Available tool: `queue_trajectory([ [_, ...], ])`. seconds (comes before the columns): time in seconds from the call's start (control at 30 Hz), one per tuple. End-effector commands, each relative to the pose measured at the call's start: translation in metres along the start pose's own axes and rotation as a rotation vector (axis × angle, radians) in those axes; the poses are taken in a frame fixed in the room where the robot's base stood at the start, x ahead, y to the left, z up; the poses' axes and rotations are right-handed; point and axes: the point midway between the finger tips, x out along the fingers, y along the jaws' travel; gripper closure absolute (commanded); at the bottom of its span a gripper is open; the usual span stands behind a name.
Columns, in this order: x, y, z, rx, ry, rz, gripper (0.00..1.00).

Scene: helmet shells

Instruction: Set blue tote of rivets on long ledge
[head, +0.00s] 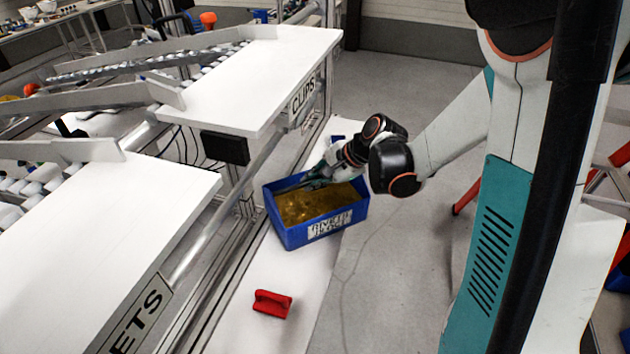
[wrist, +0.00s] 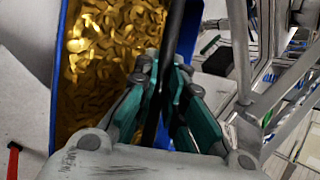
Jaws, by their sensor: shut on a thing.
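The blue tote (head: 292,236) is an open box filled with brassy rivets (head: 318,202), with a white label on its front wall. In the head view it is over or on the long white ledge (head: 240,325); I cannot tell whether it touches. My gripper (head: 318,176) is shut on the tote's back wall. In the wrist view, my gripper's green fingers (wrist: 170,82) close around a dark rim, with the rivets (wrist: 110,45) to the left and part of the blue wall (wrist: 62,60) beyond them. The tote's underside is hidden.
A red object (head: 272,303) lies on the ledge in front of the tote. White shelves labelled CLIPS (head: 250,85) and ETS (head: 110,230) stand left, above the ledge, with metal rails between. Grey floor (head: 400,260) lies open to the right.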

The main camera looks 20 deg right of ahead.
Motion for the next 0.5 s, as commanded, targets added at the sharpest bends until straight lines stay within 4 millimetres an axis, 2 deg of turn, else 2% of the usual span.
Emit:
queue_trajectory([
  [0.17,0.0009,0.0003,-0.0003,0.000,0.000,-0.001,1.00],
  [0.2,0.0005,0.0002,-0.0002,0.000,0.000,0.000,0.81],
  [0.27,0.0003,0.0000,-0.0002,0.000,0.000,0.000,0.70],
  [0.5,0.0002,-0.0001,-0.0002,0.000,0.000,0.000,0.70],
])
